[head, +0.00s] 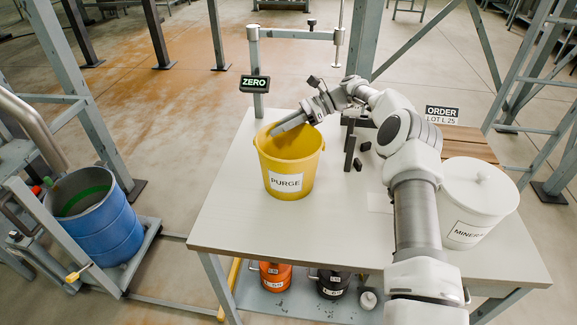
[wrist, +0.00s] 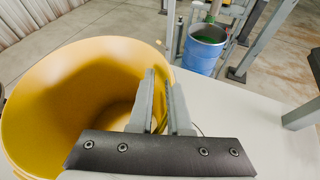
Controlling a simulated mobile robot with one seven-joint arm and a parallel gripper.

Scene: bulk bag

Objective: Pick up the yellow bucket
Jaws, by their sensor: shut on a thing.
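The yellow bucket (head: 290,178), labelled PURGE, stands upright near the left side of the pale table (head: 225,205); I see no clear gap under it. My gripper (head: 273,132) is at the bucket's far rim. In the wrist view the bucket (wrist: 60,100) fills the left side, open and seemingly empty. My gripper's fingers (wrist: 166,80) are shut on its rim, one inside the wall and one outside. The part of the rim between the fingers is mostly hidden by them.
A white lidded tub (head: 470,208) stands at the table's right. A post with a ZERO display (head: 255,83) rises behind the bucket. A blue drum (head: 98,225) stands left; orange and black buckets (head: 275,275) sit below.

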